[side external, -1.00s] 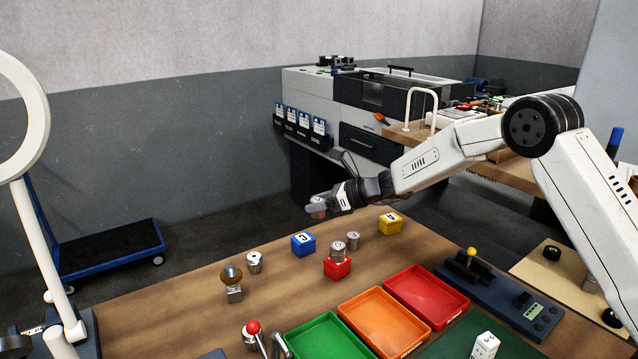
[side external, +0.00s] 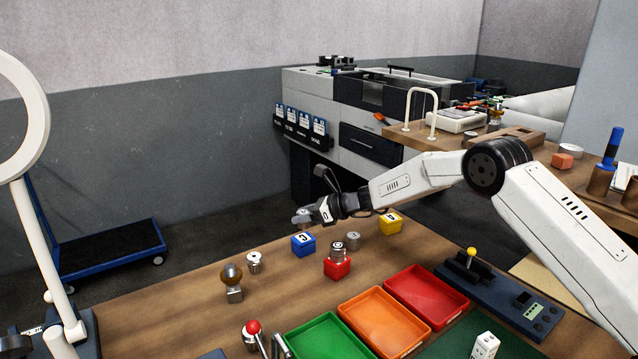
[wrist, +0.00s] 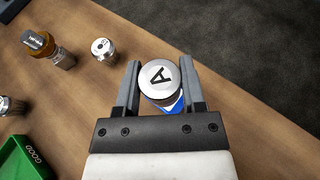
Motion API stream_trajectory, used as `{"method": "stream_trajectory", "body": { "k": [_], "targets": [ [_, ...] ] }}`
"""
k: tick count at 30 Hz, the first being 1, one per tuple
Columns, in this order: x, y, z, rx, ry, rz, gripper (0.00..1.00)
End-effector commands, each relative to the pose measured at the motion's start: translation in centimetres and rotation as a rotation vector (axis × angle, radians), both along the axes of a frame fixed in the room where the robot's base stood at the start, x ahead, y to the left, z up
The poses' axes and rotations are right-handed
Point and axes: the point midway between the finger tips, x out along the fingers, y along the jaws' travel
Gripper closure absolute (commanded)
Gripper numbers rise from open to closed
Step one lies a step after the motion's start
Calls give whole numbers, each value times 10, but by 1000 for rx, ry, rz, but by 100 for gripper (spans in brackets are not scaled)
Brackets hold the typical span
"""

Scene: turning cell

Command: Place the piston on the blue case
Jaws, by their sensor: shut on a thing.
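A metal piston with a black letter A on its top (wrist: 160,78) is between the two fingers of my gripper (wrist: 160,88) in the wrist view. My gripper is shut on it. In the side external view my gripper (side external: 302,217) is above the blue case (side external: 303,248), with a gap between them. The case is a small blue block with a white label on it. In the wrist view part of the blue case (wrist: 172,107) shows below the piston, which hides most of it.
A red case (side external: 337,268) has a piston (side external: 338,249) at its top. Another piston (side external: 353,241) and a yellow case (side external: 390,223) stand to the right. Red, orange and green trays (side external: 385,320) lie in front.

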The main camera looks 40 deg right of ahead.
Motion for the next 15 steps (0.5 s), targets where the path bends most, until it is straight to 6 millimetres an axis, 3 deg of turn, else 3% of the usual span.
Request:
{"method": "stream_trajectory", "body": {
  "k": [15],
  "targets": [
    [5, 0, -36, 1, 0, -1, 100]
  ]
}}
